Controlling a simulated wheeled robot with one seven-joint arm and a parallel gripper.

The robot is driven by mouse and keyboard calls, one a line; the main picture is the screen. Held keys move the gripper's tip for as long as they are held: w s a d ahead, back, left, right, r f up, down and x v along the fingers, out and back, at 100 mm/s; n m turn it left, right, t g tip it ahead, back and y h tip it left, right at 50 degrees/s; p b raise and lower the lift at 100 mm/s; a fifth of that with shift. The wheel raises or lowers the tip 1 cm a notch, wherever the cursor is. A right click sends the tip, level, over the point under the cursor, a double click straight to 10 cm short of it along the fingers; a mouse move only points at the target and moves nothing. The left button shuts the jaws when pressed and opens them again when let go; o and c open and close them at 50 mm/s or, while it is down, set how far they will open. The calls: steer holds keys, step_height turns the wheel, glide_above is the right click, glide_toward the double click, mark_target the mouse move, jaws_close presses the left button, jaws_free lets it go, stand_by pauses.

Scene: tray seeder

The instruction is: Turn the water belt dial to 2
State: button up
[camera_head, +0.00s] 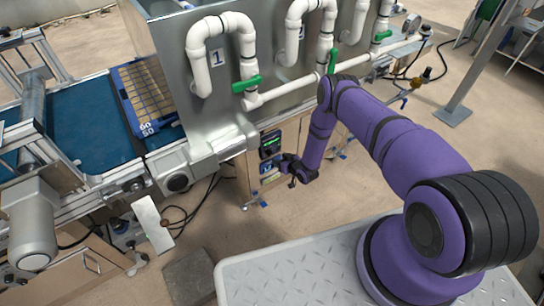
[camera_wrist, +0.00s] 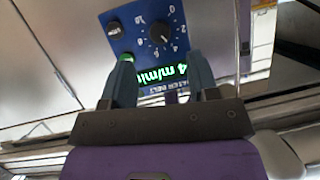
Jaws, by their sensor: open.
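The water belt panel is a blue plate (camera_wrist: 190,15) that appears upside down in the wrist view. Its black round dial (camera_wrist: 161,36) has numbers around it; the pointer's exact setting is hard to read. The green display (camera_wrist: 163,74) reads 4 m/min. The label "WATER BELT" is partly hidden by my gripper. My gripper (camera_wrist: 160,58) is open and empty, with its fingers apart on either side of the display, the dial beyond their tips. In the head view my gripper (camera_head: 290,170) is low beside the small panels on the machine.
A second black knob (camera_wrist: 114,28) and a green button (camera_wrist: 126,57) sit on the same panel, near one finger. In the head view, white pipes with green valves (camera_head: 246,84) stand above, and a blue belt (camera_head: 90,125) carries a tray (camera_head: 146,90) at left.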

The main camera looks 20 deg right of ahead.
mark_target(271, 155)
steer(key=x, duration=0.6)
steer(key=shift+w+f, duration=0.1)
steer(key=shift+w, duration=0.1)
steer(key=c, duration=0.9)
